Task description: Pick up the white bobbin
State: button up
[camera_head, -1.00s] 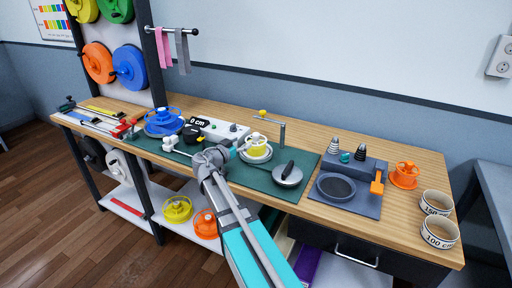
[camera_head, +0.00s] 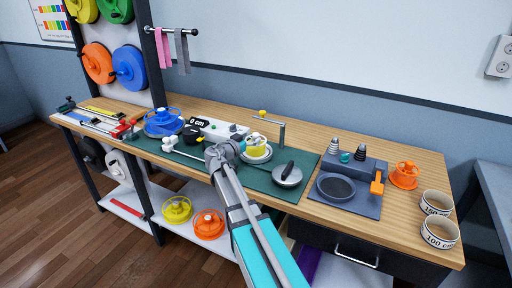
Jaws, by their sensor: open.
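My gripper's fingers are hidden behind the wrist or too small to make out. The white bobbin is well to the left of and below the wrist, clear of it.
A yellow spool (camera_head: 177,210) and an orange one (camera_head: 208,224) lie on the lower shelf, right of the bench leg.

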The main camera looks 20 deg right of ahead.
aim_at(253, 136)
jog(key=shift+x, duration=1.7)
grip_shut()
